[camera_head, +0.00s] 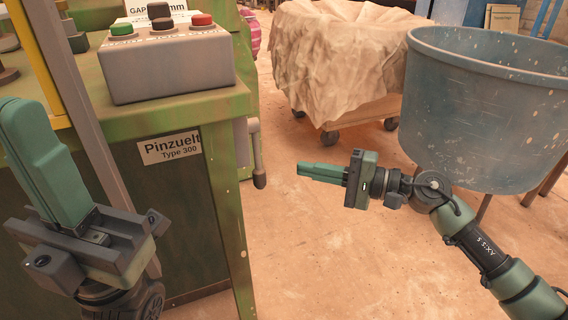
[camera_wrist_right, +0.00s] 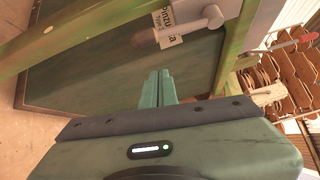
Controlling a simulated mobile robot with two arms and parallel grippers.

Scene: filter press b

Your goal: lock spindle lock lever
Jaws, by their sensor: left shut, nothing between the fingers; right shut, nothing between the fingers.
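The spindle lock lever (camera_head: 256,155) is a grey bar with a dark rounded knob. It hangs down at the right side of the green machine in the head view. In the right wrist view the lever (camera_wrist_right: 190,30) lies across the top, beyond my fingertips. My right gripper (camera_head: 302,170) is shut and empty, to the right of the knob and apart from it. Its closed fingers (camera_wrist_right: 158,76) point toward the machine's side in the wrist view. My left gripper (camera_head: 20,108) is shut and empty, in front of the machine at the left.
The green machine (camera_head: 180,220) carries a grey button box (camera_head: 165,65) with green, black and red buttons. A large blue tub (camera_head: 480,110) stands behind my right arm. A cloth-covered cart (camera_head: 340,60) stands further back. The floor between machine and tub is clear.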

